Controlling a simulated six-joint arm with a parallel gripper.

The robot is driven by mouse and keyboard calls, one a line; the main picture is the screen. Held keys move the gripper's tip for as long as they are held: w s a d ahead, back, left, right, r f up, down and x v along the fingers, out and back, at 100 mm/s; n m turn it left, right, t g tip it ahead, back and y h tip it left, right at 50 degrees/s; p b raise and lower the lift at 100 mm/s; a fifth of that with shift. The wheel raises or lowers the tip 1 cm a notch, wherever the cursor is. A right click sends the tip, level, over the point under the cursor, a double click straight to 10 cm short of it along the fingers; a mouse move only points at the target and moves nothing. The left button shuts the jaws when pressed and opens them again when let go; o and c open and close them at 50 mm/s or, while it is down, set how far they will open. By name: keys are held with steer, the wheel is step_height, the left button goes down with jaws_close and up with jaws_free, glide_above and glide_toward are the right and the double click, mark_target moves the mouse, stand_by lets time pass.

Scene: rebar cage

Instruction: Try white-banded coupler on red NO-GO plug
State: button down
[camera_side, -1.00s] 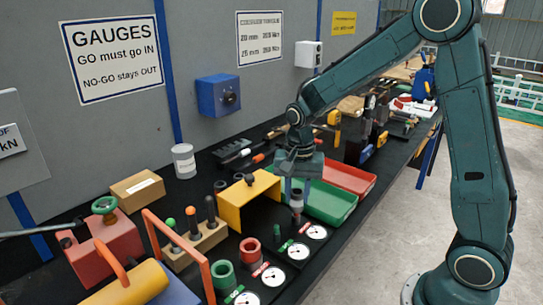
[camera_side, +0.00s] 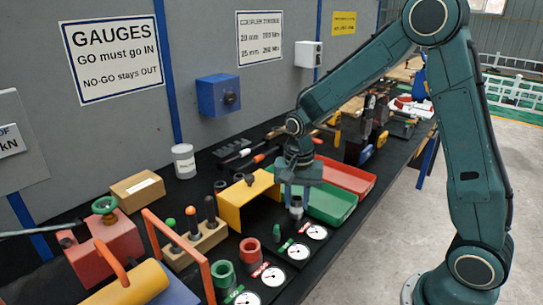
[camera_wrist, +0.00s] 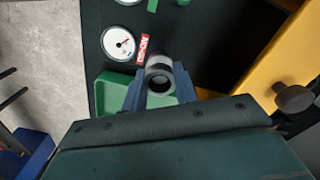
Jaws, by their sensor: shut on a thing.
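My gripper (camera_side: 297,190) is shut on a grey coupler (camera_side: 296,209) with a pale band. It holds the coupler upright near the green tray and the dials. In the wrist view the coupler (camera_wrist: 159,66) sits between the blue fingers (camera_wrist: 161,88), its open bore facing the camera. I cannot tell whether its lower end touches the table. A wooden block (camera_side: 208,240) stands to the left with upright plugs. The red-topped plug (camera_side: 191,212) is between a green-topped plug (camera_side: 171,223) and a dark one (camera_side: 210,207). The block is not visible in the wrist view.
A yellow bracket (camera_side: 232,208) stands between the block and my gripper. Green (camera_side: 330,202) and red trays (camera_side: 345,175) lie to the right. An orange frame (camera_side: 152,222) rises at left.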

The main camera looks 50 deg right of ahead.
steer(key=c, duration=1)
jaws_free()
steer(key=shift+f, duration=0.1)
step_height(320, 180, up, 14)
steer(key=shift+f, duration=0.1)
stand_by(0.7)
steer(key=shift+s+a+r+n+t, duration=0.8)
steer(key=shift+s+n, duration=1.2)
steer(key=shift+s, duration=1.35)
steer(key=shift+s+a+r+n+t, duration=0.4)
steer(key=shift+s+n+t, duration=0.65)
steer(key=shift+s+n, duration=1.65)
steer(key=shift+s+a+r+n+t, duration=0.6)
steer(key=shift+s+n+t, duration=0.55)
steer(key=shift+s, duration=2.9)
